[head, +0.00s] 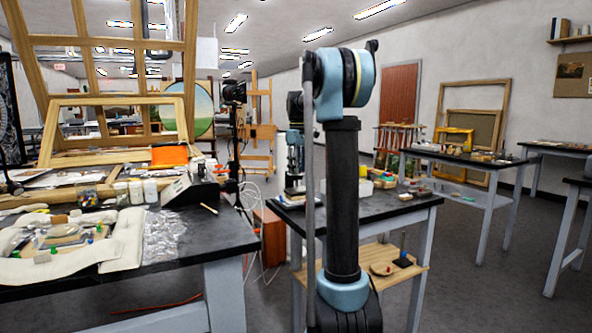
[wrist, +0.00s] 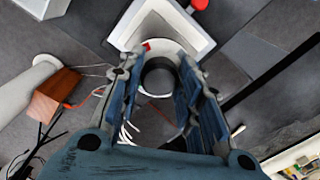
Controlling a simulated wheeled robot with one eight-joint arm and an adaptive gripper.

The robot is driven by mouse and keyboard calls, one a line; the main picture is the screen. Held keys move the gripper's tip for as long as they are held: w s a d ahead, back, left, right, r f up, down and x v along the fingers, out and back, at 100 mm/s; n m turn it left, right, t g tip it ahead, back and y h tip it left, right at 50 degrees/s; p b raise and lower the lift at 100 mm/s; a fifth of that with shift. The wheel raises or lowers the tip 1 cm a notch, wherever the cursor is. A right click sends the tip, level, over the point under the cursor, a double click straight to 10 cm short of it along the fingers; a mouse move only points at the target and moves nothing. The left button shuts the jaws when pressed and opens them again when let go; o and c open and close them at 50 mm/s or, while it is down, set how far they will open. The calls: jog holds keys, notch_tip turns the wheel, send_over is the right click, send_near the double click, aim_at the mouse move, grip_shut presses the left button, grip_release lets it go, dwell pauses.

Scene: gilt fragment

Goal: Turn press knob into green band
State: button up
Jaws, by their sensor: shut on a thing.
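In the wrist view, a dark round knob (wrist: 159,79) sits between the two fingers of my gripper (wrist: 160,66). The gripper is shut on the knob, one finger on each side. The knob is on a pale press (wrist: 196,38) with a white rim and a grey face. A small red mark (wrist: 147,46) shows at the knob's upper left. The green band cannot be seen; the fingers and knob may hide it. In the head view, my wrist (head: 294,150) is partly behind my arm over the middle table, and the knob cannot be made out.
A brown box (wrist: 52,96) stands on the floor with loose cables, and also shows in the head view (head: 272,236). The middle table (head: 385,208) carries small items. A cluttered bench (head: 215,232) stands at left.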

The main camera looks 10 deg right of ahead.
jog(key=m, duration=1.3)
jog(key=shift+a+m, duration=0.1)
jog(key=shift+m, duration=0.3)
jog(key=m, duration=0.7)
jog(key=shift+w+a, duration=0.1)
jog(key=m, duration=0.6)
jog(key=shift+m, duration=0.3)
jog(key=shift+w, duration=0.1)
jog(key=o, duration=1.1)
jog(key=shift+c, duration=0.2)
